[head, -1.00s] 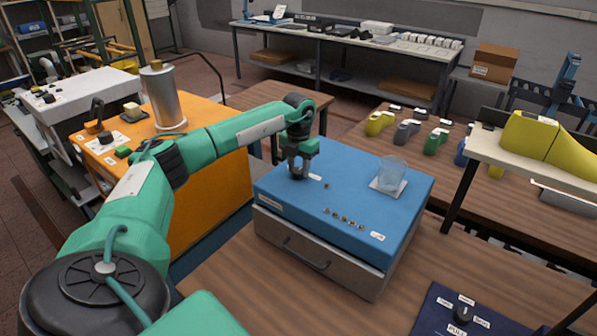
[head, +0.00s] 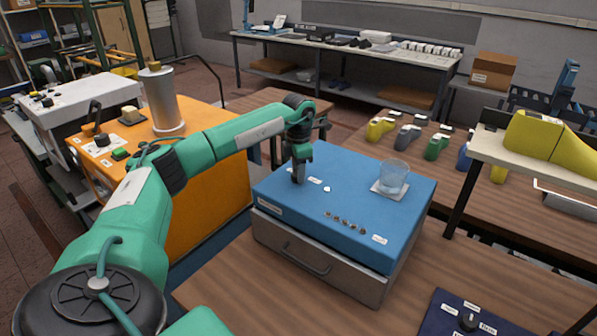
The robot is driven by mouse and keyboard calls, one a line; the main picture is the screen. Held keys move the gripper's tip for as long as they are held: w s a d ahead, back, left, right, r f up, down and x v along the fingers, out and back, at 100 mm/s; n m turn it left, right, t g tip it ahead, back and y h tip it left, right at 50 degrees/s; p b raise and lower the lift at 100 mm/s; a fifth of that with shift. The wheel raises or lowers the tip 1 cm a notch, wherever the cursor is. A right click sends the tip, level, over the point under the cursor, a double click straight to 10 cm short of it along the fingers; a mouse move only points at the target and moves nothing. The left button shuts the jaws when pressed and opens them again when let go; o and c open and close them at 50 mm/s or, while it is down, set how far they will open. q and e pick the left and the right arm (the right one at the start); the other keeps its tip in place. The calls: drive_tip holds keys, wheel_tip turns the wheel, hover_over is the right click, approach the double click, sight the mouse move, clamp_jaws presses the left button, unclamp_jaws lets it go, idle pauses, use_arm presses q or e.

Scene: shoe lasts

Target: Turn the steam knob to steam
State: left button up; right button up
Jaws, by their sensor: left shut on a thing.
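My left gripper (head: 298,177) points straight down onto the top of the blue-topped box (head: 350,171), near its back left. It is shut on the steam knob, which the fingers mostly hide. White labels (head: 315,181) lie beside the fingers, too small to read, so I cannot tell which mark the knob points to. A small white spot (head: 326,189) shows on the blue top, just right of the gripper. My right gripper is out of view.
A clear glass (head: 394,177) stands on a white pad at the box's right. A row of small round parts (head: 345,222) lies near its front. A dark blue panel (head: 440,320) with another knob is at lower right. An orange cabinet (head: 208,185) stands left behind my arm.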

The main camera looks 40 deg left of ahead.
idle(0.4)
use_arm(q)
drive_tip(key=o, duration=1)
drive_tip(key=shift+r, duration=0.35)
wheel_tip(320, 180, up, 13)
drive_tip(key=b, duration=0.3)
drive_tip(key=shift+r, duration=0.1)
